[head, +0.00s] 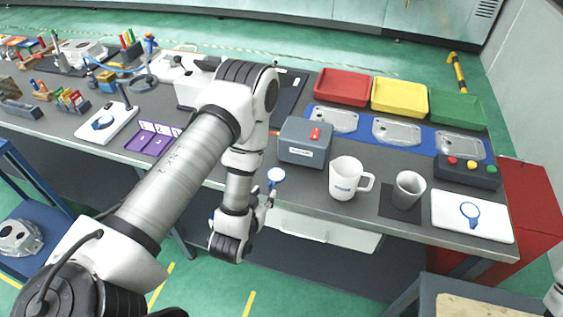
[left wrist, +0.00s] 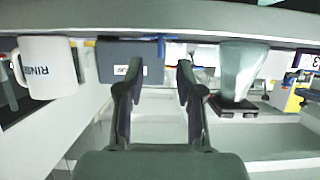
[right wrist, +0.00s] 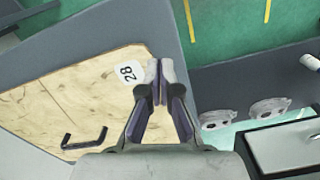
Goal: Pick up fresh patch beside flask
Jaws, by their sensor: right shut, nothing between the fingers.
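A small white disc with a blue rim (head: 276,175) shows at the front table edge, beside my left gripper (head: 267,192). I cannot tell whether it is the patch, or whether it touches the gripper. In the left wrist view my left gripper (left wrist: 157,72) is open, with nothing between its fingers. That view is upside down and shows a translucent tapered vessel (left wrist: 242,68) with a dark cap, likely the flask, right of the fingers. My arm seems to hide it in the head view. My right gripper (right wrist: 158,72) is shut and empty, above a wooden board (right wrist: 85,105).
A grey box (head: 303,143), white mug (head: 343,180) and grey cup (head: 407,190) stand to the right. White boards with blue ring shapes lie at the right (head: 448,225) and left (head: 110,133). Red (head: 343,88), yellow (head: 399,98) and green (head: 457,110) trays stand behind.

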